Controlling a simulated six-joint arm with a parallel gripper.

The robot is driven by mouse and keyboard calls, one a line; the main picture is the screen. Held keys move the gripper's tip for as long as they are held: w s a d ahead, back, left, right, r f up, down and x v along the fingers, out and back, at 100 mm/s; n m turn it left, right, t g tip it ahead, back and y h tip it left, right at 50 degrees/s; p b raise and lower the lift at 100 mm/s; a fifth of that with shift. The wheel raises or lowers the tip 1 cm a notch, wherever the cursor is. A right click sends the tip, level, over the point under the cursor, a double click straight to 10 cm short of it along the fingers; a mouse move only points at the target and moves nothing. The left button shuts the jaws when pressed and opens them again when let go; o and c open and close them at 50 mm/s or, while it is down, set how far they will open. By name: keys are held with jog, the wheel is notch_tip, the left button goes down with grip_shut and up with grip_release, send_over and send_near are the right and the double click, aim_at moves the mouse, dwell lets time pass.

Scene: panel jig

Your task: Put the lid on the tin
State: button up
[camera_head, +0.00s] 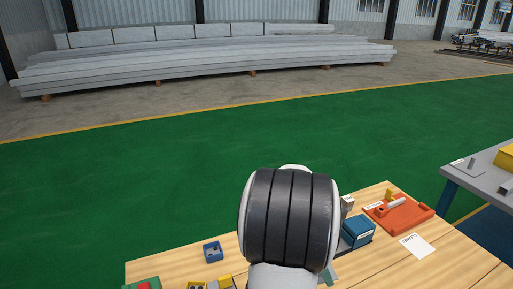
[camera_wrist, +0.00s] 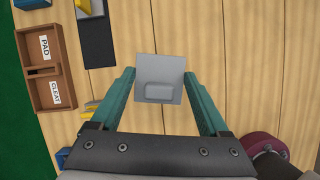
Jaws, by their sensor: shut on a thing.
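A square light-grey plate with a raised block on it, which looks like the lid (camera_wrist: 160,68), sits between the fingertips of my gripper (camera_wrist: 160,80) in the wrist view. The teal fingers are shut on its left and right edges. Wooden boards of the table show beyond it. In the head view my dark, banded arm hides most of my gripper and the lid. I cannot make out the tin for certain; a blue box (camera_head: 357,232) with a pale label stands just right of my arm in the head view.
A brown tray (camera_wrist: 61,72) with compartments marked PAD and CLEAT lies left of my gripper, beside a black plate (camera_wrist: 98,48). A purple round thing (camera_wrist: 258,148) is at lower right. An orange-red fixture (camera_head: 412,216) and a white card (camera_head: 418,247) lie at the table's right.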

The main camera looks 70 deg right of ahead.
jog(key=w+a+r+m+y, duration=0.1)
jog(key=w+a+r+m, duration=0.3)
jog(key=w, duration=0.8)
jog(key=w+a+r+n, duration=0.1)
jog(key=w+a+r, duration=0.1)
jog(key=w+a, duration=0.8)
jog(key=w+a+r+m+y, duration=0.1)
jog(key=w+a+r, duration=0.25)
jog(key=a, duration=0.45)
jog(key=w+a+r+m, duration=0.2)
jog(key=w+a, duration=0.3)
jog(key=a, duration=0.4)
jog(key=w+a+r+m+y, duration=0.1)
jog(key=w+a+r, duration=0.1)
jog(key=w+a, duration=0.45)
jog(key=s+d+f, duration=0.2)
jog(key=d+f, duration=0.4)
jog(key=d, duration=0.3)
jog(key=s+d+f, duration=0.2)
jog(key=d+f, duration=0.3)
jog(key=d, duration=0.4)
jog(key=s+d+f, duration=0.3)
jog(key=d+f, duration=0.3)
jog(key=d, duration=0.3)
jog(key=shift+g, duration=0.4)
jog(key=shift+w+f, duration=0.2)
jog(key=shift+f, duration=2.65)
